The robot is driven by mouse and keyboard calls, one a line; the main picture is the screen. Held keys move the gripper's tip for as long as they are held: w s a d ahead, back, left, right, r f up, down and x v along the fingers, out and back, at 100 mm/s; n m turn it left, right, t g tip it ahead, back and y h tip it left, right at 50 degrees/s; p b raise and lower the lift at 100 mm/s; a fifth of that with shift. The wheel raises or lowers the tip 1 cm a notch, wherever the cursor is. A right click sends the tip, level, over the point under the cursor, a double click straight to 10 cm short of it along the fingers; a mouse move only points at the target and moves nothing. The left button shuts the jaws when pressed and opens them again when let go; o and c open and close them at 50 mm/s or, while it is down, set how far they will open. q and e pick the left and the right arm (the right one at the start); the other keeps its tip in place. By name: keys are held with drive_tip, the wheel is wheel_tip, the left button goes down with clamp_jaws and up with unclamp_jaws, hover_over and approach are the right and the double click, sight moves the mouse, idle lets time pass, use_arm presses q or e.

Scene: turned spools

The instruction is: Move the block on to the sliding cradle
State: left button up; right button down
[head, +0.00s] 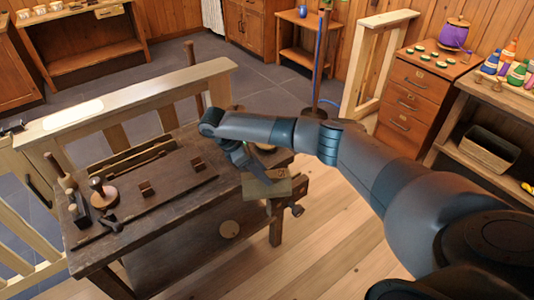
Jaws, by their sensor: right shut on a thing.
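My right arm reaches in from the right over the wooden workbench (180,215). My right gripper (254,172) points down at the bench's right end and is shut on a pale wooden block (268,188). The wrist hides part of the grip, and I cannot tell whether the block touches the bench. Left of it, two small brown notched pieces, one nearer the left (145,188) and one nearer the gripper (197,165), stand on the bench between long dark rails. They look like the sliding cradle, but this is unclear. My left gripper is out of view.
A turned spool (103,192), a dark hand plane (79,208) and other small tools sit at the bench's left end. A long pale board (130,102) runs behind the bench. A drawer cabinet (420,95) stands at the right. Floor in front is clear.

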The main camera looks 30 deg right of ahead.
drive_tip(key=s+a+r+m+g+y, duration=0.1)
drive_tip(key=s+a+m+y, duration=0.2)
drive_tip(key=s+a+m, duration=0.4)
drive_tip(key=s+a+r+m+g+y, duration=0.1)
drive_tip(key=s+a+m+y, duration=0.3)
drive_tip(key=s, duration=0.9)
drive_tip(key=a+m, duration=0.3)
drive_tip(key=m, duration=0.1)
drive_tip(key=shift+s+r+m+g, duration=0.15)
drive_tip(key=shift+r+m+g, duration=0.15)
drive_tip(key=shift+g, duration=0.1)
